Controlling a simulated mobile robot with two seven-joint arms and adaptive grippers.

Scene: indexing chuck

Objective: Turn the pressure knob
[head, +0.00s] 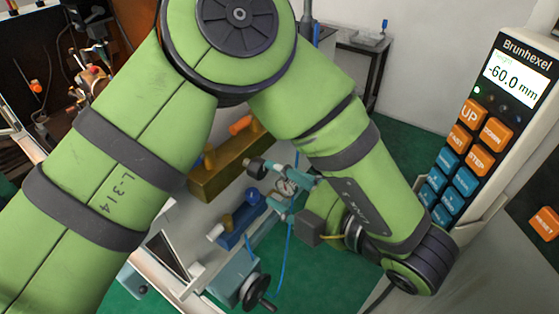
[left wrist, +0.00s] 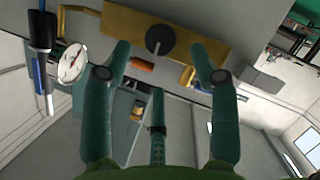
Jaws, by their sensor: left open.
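The dark round knob (left wrist: 160,40) sits on a brass-coloured block (left wrist: 215,40) in the left wrist view. In the head view a black knob (head: 255,166) shows beside the brass block (head: 215,180), close to the fingertips. A round white-faced gauge (head: 286,187) is next to the fingers, and it also shows in the left wrist view (left wrist: 72,63). My left gripper (head: 275,185) is open, with its teal fingers spread either side of the knob in the left wrist view (left wrist: 160,50). I see no finger touching the knob. My right gripper is not in view.
A blue block (head: 240,222) and a black handwheel (head: 258,291) lie below the gripper. Blue hoses (head: 290,245) hang near it. A control pendant (head: 500,110) reading -60.0 mm stands at the right. The green floor (head: 330,275) is open below.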

